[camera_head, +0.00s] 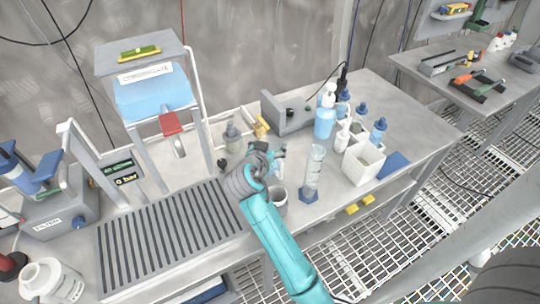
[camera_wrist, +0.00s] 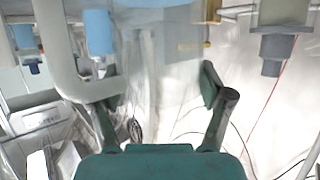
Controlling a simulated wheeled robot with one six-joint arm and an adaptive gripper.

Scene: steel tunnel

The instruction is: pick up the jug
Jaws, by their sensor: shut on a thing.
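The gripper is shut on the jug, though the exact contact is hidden. I cannot tell whether the jug's base touches the bench.
A clear measuring cylinder (camera_head: 314,170) stands close on the right, then a white square container (camera_head: 363,164) and blue-capped bottles. A slatted rack (camera_head: 165,240) lies to the left. A grey bottle (camera_head: 232,138) stands behind; it also shows in the wrist view (camera_wrist: 275,45).

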